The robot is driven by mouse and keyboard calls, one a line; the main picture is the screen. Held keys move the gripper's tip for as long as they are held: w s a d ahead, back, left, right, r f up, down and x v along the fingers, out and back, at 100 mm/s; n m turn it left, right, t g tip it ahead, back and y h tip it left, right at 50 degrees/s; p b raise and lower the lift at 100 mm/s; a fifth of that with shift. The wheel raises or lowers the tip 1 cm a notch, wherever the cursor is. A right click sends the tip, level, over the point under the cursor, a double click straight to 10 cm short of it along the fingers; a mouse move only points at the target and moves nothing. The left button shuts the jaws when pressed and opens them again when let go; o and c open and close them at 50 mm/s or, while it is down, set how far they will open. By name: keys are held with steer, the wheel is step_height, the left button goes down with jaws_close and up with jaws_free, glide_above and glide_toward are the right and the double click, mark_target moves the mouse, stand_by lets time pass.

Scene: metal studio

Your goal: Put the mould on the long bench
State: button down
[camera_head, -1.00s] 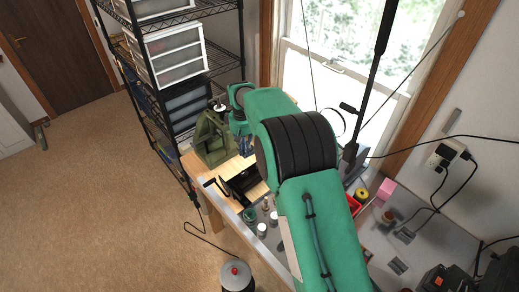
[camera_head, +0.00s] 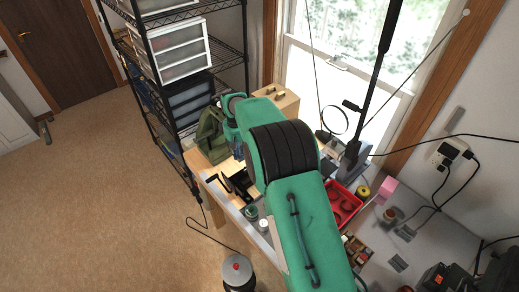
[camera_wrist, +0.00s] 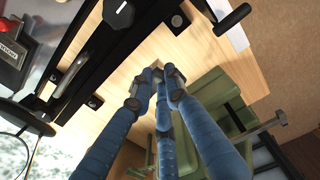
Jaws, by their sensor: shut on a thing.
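My gripper (camera_wrist: 158,86) shows in the wrist view with its blue fingers brought together over the pale wooden top. It is shut on a small grey thing at the fingertips, which I take to be the mould; the fingers hide most of it, so its shape is unclear. In the head view my arm covers much of the gripper, and only a bit of blue shows beside the green case (camera_head: 211,135). The bench (camera_head: 205,168) runs below the window, with a wooden part at the left and a grey part at the right. I cannot tell whether the held thing touches the bench.
A black tool with a handle (camera_head: 239,184) lies on the bench beside small jars (camera_head: 252,212). A red tray (camera_head: 344,203), a lamp stand (camera_head: 352,160) and a pink block (camera_head: 388,187) stand further right. A wire shelf (camera_head: 178,100) borders the left end.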

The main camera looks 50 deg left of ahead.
mark_target(239, 161)
steer(key=shift+f+p, duration=0.4)
steer(key=shift+f, duration=2.5)
steer(key=shift+f, duration=0.1)
steer(key=shift+f+p, duration=0.3)
steer(key=shift+f, duration=1.65)
steer(key=shift+f, duration=0.2)
steer(key=c, duration=1.7)
jaws_free()
steer(key=shift+r, duration=0.15)
steer(key=shift+r+b, duration=0.9)
steer(key=shift+r, duration=5.1)
